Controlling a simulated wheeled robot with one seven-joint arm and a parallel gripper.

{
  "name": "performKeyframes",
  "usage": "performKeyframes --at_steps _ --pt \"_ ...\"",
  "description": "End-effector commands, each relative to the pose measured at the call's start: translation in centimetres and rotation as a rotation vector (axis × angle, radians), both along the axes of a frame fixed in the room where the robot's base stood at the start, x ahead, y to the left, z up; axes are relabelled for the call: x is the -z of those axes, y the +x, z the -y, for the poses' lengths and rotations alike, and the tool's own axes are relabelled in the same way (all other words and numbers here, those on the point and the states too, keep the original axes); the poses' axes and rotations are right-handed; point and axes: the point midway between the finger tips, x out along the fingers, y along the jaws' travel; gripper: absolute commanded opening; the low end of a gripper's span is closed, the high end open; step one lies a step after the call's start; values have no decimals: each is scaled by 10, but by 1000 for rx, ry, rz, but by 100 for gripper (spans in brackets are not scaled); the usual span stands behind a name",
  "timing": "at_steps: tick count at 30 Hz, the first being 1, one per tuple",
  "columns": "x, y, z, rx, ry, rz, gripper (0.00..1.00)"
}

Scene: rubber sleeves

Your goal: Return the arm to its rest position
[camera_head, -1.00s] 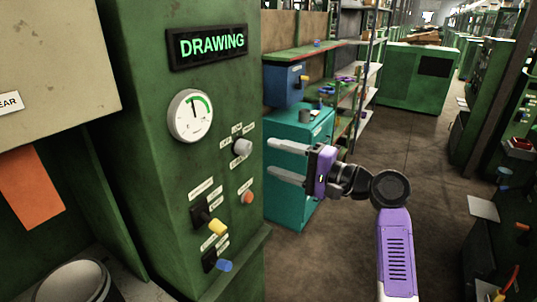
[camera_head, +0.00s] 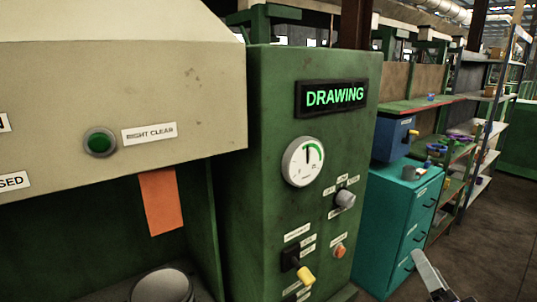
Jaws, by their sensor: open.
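Only a small part of my gripper (camera_head: 431,276) shows, a pale grey finger at the bottom edge, right of centre. The rest of the gripper and my arm are out of view below. The visible finger appears in front of the teal drawer cabinet (camera_head: 385,232), with nothing seen held at it. In the picture it is to the right of the green control panel (camera_head: 262,150); I cannot tell the distance between them.
The panel has a lit "DRAWING" sign (camera_head: 335,96), a round gauge (camera_head: 303,161), a grey knob (camera_head: 345,198) and a yellow-tipped switch (camera_head: 306,275). A beige housing (camera_head: 90,60) with a green button (camera_head: 100,142) is at left. Open floor (camera_head: 490,255) lies at right.

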Motion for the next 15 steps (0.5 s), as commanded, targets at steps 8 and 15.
performKeyframes --at_steps 8,15 --pt "55 -102 -24 125 -306 -41 58" --pt "76 -190 -54 146 -540 -80 58"
